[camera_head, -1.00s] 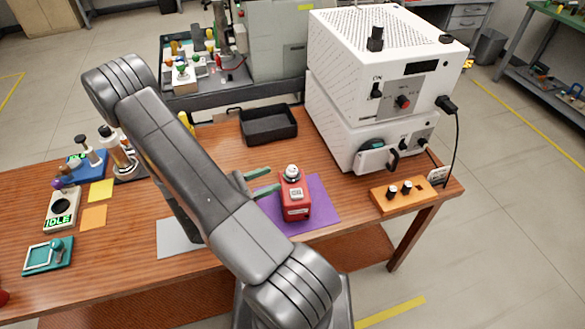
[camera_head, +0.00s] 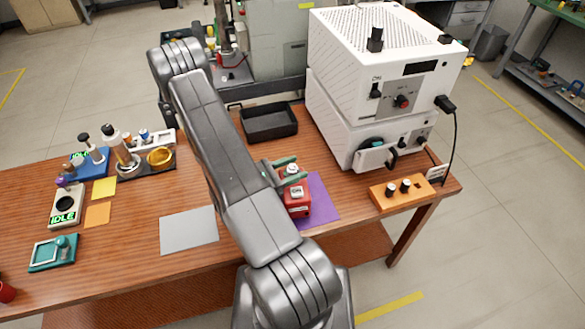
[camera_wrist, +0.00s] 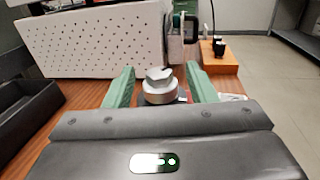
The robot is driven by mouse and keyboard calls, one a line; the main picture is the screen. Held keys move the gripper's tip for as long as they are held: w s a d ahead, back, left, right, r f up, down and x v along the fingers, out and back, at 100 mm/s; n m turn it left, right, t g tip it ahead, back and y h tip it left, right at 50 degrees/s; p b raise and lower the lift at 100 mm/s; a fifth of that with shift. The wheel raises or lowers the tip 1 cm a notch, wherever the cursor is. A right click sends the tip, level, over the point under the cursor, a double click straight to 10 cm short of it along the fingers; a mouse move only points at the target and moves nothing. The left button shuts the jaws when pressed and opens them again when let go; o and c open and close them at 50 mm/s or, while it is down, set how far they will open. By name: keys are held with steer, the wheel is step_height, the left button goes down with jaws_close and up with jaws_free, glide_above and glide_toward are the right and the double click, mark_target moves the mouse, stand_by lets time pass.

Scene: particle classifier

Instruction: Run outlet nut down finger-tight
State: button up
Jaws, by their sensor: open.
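A red device (camera_head: 296,205) with a white label stands on a purple mat (camera_head: 322,205) on the wooden table. A pale, winged round nut (camera_head: 291,170) sits on its top; I take this as the outlet nut. In the wrist view the nut (camera_wrist: 159,86) lies between the two green fingers of my gripper (camera_wrist: 160,88), with a gap visible on each side. My gripper (camera_head: 284,172) is open around the nut in the head view. The red body is mostly hidden below the nut and gripper in the wrist view.
A white stacked instrument (camera_head: 375,90) stands behind to the right, with an orange knob box (camera_head: 402,193) in front of it. A black tray (camera_head: 268,124) lies behind the device. A grey mat (camera_head: 189,230) at left is bare.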

steer(key=shift+c, duration=0.4)
steer(key=c, duration=0.9)
steer(key=shift+o, duration=0.2)
steer(key=shift+m+g+b, duration=0.3)
steer(key=shift+g+b, duration=0.05)
steer(key=shift+g, duration=0.05)
steer(key=m+g+h+b, duration=0.1)
steer(key=g, duration=0.1)
steer(key=m+g+b, duration=0.1)
steer(key=m+g, duration=0.1)
steer(key=shift+w+f+h, duration=0.1)
steer(key=shift+f+h, duration=0.05)
steer(key=shift+h, duration=0.25)
steer(key=m+g+b, duration=0.2)
steer(key=m+g, duration=0.1)
steer(key=g, duration=0.3)
steer(key=shift+m+g+y+b, duration=0.4)
steer(key=shift+m+g, duration=0.9)
steer(key=shift+g, duration=0.3)
steer(key=shift+r, duration=0.2)
